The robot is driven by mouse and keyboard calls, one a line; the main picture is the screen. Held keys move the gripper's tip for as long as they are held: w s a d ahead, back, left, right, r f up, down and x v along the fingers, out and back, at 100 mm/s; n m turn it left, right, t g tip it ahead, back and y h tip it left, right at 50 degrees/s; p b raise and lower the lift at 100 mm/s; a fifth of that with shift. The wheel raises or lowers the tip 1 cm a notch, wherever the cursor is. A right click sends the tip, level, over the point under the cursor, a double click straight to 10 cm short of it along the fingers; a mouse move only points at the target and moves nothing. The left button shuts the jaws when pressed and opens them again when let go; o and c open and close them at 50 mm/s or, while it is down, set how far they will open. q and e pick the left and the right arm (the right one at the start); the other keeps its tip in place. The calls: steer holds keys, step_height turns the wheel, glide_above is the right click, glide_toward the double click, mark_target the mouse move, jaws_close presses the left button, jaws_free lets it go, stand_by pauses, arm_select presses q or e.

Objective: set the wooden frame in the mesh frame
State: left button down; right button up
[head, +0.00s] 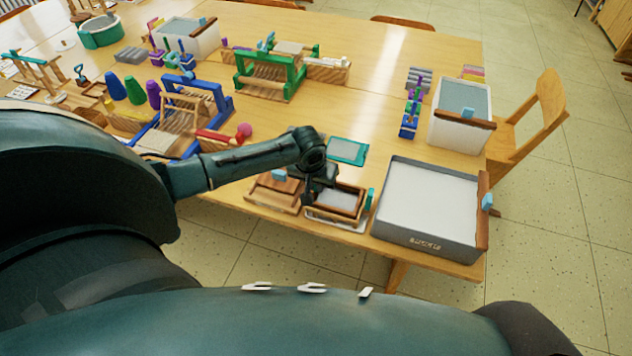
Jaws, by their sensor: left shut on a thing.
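My left gripper (312,192) reaches in from the left over the table's near edge. It is shut on a small brown wooden frame (334,213), at that frame's left side. A pale-rimmed piece (348,226), which looks like the mesh frame, shows just below the wooden frame, with a grey surface visible through the opening. I cannot tell whether the two touch. The gripper hides the left part of both. My right gripper is not in view.
A wooden tray (266,199) with a blue block stands close on the left. A large grey tub (418,241) stands close on the right. A teal-rimmed panel (347,151) lies behind. Small looms (270,78) stand farther back. The table's middle (350,100) is clear.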

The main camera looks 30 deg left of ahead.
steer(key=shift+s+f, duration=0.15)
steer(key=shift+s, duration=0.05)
arm_select(q)
steer(key=c, duration=1.5)
jaws_free()
steer(key=shift+o, duration=0.2)
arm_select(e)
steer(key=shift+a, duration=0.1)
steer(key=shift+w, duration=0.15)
arm_select(q)
steer(key=shift+s+r, duration=0.15)
steer(key=shift+r, duration=0.5)
steer(key=v, duration=1.1)
steer(key=shift+r, duration=0.45)
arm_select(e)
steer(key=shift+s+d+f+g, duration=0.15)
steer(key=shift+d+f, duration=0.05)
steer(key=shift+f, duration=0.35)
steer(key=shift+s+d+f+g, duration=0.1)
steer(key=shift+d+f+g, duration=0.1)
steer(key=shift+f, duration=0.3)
